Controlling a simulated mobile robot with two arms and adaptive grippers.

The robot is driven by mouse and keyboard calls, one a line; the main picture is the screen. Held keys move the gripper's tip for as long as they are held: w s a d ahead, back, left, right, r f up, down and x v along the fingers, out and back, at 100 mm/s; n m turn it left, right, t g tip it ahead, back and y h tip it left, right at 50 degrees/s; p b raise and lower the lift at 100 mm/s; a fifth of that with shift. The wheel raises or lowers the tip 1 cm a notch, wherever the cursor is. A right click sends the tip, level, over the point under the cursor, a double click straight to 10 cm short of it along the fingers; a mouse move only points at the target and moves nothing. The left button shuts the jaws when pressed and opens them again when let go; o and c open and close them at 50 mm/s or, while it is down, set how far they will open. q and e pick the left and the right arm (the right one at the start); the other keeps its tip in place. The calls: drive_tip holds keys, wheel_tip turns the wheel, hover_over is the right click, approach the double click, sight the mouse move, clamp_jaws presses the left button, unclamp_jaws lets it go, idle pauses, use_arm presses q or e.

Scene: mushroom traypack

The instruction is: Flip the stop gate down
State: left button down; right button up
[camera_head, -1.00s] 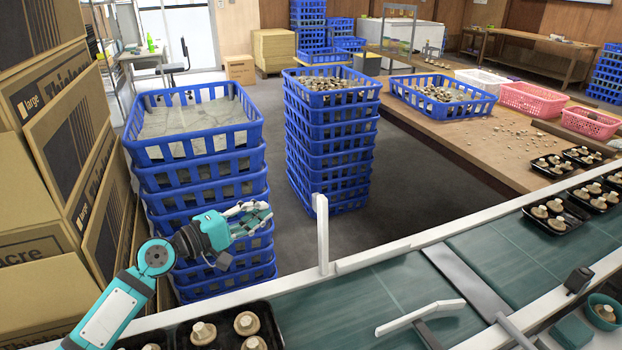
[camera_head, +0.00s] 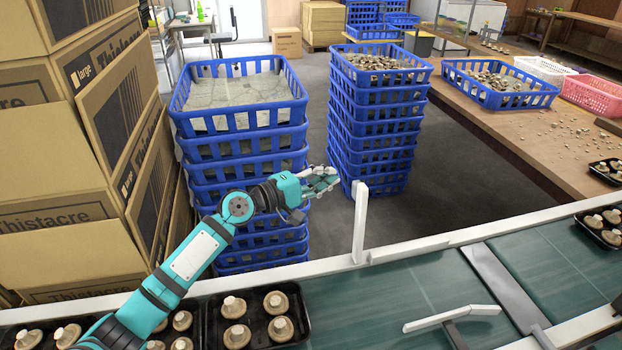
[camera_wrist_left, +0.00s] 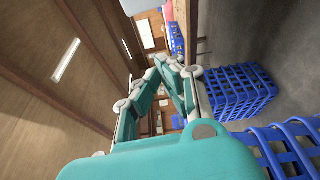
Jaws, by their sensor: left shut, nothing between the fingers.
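The stop gate (camera_head: 360,222) appears to be the white bar standing upright on the far rail of the conveyor. My left gripper (camera_head: 328,178) is just left of the bar, near the height of its top, with a small gap between them in the head view. It is shut and empty. In the left wrist view its fingers (camera_wrist_left: 168,68) are drawn together, with no gate visible between or beside them. My right gripper is in neither view.
The conveyor (camera_head: 400,290) runs below, with a black mushroom tray (camera_head: 212,328) at its left part. A white angled bar (camera_head: 450,318) lies over the belt. Stacks of blue crates (camera_head: 240,145) (camera_head: 380,130) stand behind the gripper. Cardboard boxes (camera_head: 60,190) fill the left.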

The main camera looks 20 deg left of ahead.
use_arm(q)
drive_tip(key=d+p, duration=0.2)
drive_tip(key=d, duration=0.2)
drive_tip(key=shift+s+d+r+p, duration=0.1)
drive_tip(key=shift+s+p, duration=0.15)
drive_tip(key=shift+p, duration=0.15)
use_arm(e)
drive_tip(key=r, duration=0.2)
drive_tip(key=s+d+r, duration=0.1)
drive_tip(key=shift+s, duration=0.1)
use_arm(q)
drive_tip(key=shift+s+d, duration=0.1)
drive_tip(key=shift+s, duration=0.1)
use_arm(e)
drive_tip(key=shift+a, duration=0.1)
